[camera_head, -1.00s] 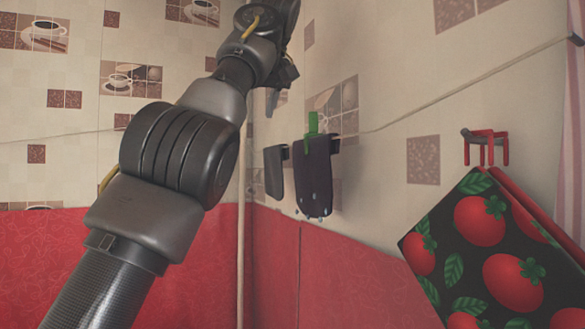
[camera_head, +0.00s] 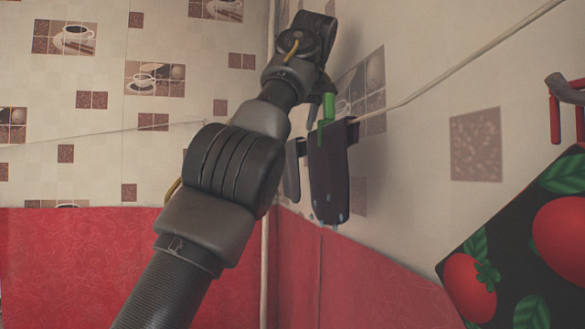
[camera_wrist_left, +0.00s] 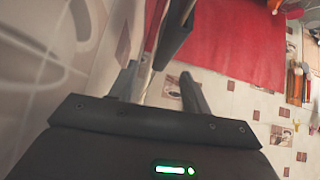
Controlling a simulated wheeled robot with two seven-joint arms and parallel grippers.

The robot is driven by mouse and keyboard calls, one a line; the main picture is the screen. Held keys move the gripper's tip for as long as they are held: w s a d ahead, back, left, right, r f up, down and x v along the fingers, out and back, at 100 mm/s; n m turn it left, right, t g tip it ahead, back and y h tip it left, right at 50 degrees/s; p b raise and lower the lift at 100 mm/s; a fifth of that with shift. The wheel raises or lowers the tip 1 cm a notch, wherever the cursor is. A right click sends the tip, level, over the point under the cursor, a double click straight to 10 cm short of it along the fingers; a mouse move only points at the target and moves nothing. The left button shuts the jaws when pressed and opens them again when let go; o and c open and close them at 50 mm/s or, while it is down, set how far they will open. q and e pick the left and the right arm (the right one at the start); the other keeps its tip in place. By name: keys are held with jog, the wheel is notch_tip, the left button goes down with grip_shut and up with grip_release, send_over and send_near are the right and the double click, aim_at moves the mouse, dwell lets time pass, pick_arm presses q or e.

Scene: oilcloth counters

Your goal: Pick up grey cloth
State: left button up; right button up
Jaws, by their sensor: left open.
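A grey cloth (camera_head: 291,170) hangs on the right wall by the corner, partly hidden behind my arm and a darker hanging piece. The darker, purplish-black piece (camera_head: 328,178) hangs just to its right, with a green clip (camera_head: 327,108) at its top. My left gripper (camera_head: 322,88) is by the wall just above these hanging pieces, mostly hidden by its own wrist. In the left wrist view, the left gripper's two fingers (camera_wrist_left: 160,80) stand apart. A dark strip (camera_wrist_left: 177,28) shows beyond them; I cannot tell which hanging piece it is. My right gripper is not in view.
A cord (camera_head: 470,57) runs along the right wall. A tomato-print item (camera_head: 515,255) hangs by a red hook (camera_head: 560,105) at the right. A pale pipe (camera_head: 265,260) stands in the corner. A red surface (camera_wrist_left: 235,45) shows in the left wrist view.

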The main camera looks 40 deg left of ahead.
aim_at(292, 140)
pick_arm(q)
jog(key=shift+x, duration=0.9)
jog(key=shift+s+f+b, duration=0.1)
jog(key=shift+s+b, duration=0.1)
jog(key=shift+b, duration=0.15)
jog(key=shift+w+a+f+b, duration=0.15)
jog(key=shift+a+f+b, duration=0.4)
jog(key=shift+f, duration=0.35)
jog(key=shift+w+a+f, duration=0.65)
jog(key=shift+w+f, duration=0.05)
jog(key=shift+w, duration=0.15)
jog(key=shift+w+a, duration=0.15)
jog(key=shift+s+d+r, duration=0.2)
jog(key=shift+s+d, duration=0.1)
jog(key=shift+s, duration=0.15)
jog(key=c, duration=0.4)
grip_shut()
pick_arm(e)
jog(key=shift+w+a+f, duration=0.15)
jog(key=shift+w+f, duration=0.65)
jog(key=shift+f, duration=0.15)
